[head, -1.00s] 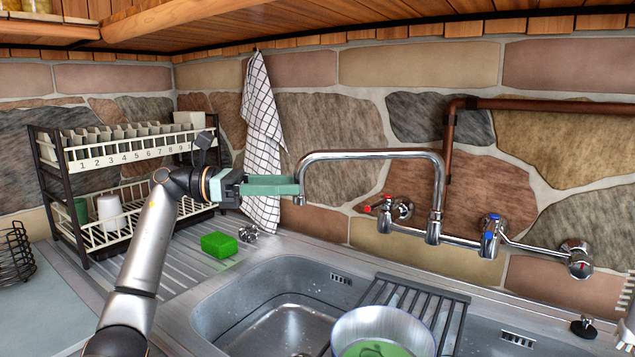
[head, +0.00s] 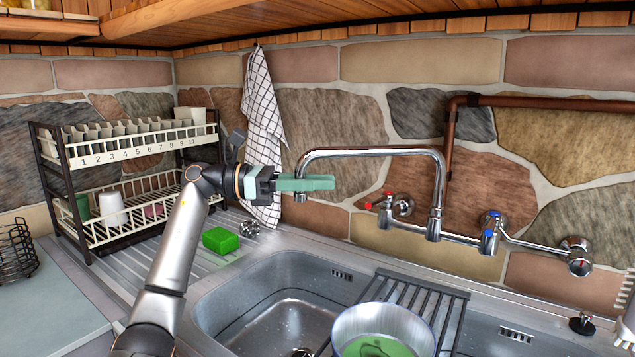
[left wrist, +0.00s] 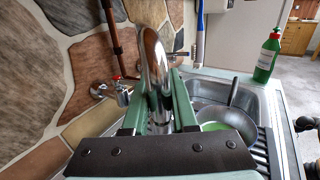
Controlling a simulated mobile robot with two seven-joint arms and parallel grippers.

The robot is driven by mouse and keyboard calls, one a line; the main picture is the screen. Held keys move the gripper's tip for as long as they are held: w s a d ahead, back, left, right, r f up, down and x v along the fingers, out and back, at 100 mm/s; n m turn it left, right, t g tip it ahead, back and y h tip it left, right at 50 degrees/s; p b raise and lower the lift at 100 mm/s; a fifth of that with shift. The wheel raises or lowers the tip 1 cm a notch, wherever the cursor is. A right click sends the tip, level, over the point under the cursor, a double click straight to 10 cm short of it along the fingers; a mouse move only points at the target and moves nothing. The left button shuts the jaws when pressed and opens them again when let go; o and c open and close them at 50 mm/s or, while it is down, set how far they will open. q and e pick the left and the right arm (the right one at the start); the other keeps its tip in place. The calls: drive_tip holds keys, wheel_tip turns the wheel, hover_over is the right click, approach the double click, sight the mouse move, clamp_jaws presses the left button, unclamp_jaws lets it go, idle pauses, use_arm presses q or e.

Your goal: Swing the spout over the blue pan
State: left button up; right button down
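The chrome spout (head: 372,153) reaches left from the wall tap, its downturned tip at the left end. My left gripper (head: 318,183) is at that tip, its green fingers pointing right. In the left wrist view the spout (left wrist: 153,65) stands between the two fingers (left wrist: 160,108), which look open around it; contact is not clear. The pan (head: 384,335), with a pale blue-grey rim and green contents, is below and right of the spout tip. It also shows in the left wrist view (left wrist: 222,123). My right gripper is not in view.
The pan is by a dark slatted rack (head: 425,296) across the sink (head: 270,300). A green sponge (head: 220,240) and dish rack (head: 85,240) are left. A checked towel (head: 262,130) hangs behind the gripper. Red (head: 378,204) and blue (head: 490,232) tap handles flank the spout base.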

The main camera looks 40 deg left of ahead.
use_arm(q)
clamp_jaws()
idle(0.9)
